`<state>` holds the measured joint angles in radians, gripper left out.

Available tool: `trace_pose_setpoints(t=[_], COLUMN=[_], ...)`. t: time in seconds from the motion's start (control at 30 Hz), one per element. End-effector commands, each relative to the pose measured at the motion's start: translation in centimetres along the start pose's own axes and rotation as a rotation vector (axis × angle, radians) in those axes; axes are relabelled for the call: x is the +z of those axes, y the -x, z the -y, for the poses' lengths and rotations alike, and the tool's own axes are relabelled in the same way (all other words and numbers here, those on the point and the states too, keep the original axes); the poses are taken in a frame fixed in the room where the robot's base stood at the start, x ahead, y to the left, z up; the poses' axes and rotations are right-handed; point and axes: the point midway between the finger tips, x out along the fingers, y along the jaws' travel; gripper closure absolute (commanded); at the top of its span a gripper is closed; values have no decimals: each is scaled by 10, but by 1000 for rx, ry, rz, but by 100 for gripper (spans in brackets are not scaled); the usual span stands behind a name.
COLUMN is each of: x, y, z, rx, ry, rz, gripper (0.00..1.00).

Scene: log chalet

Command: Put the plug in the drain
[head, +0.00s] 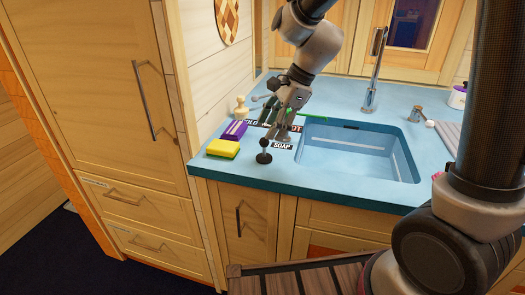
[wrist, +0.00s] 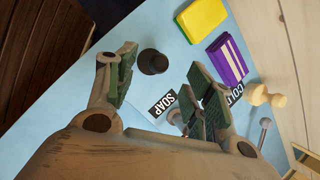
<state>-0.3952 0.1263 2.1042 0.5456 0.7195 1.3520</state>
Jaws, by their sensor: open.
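The dark round plug (head: 264,157) stands on the blue counter left of the sink, near the front edge. It also shows in the wrist view (wrist: 153,62), between my fingertips in the picture. My gripper (head: 281,116) is open and empty, pointing down over the counter behind the plug. In the wrist view, my gripper (wrist: 163,62) has its green-padded fingers spread wide. The plug looks apart from both fingers. The blue sink basin (head: 345,158) lies to the right. I cannot make out the drain in its floor.
A yellow sponge (head: 222,149) and a purple box (head: 233,130) lie left of the plug. A SOAP label (head: 283,146) is close on its right. A tall faucet (head: 374,70) stands behind the sink. A small wooden object (head: 241,106) stands near the wall.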

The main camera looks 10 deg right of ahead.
Motion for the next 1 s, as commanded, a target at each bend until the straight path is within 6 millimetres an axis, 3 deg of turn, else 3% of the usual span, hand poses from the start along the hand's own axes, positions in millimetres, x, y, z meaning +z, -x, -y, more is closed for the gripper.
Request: trace_pose_setpoints(t=[0.4, 0.7, 1.0], x=[-4, -4, -4], y=[-59, -65, -65], z=[0, 0, 0], rx=[4, 1, 1], ry=[4, 5, 5], rz=[-1, -1, -1], gripper=[48, 48, 98])
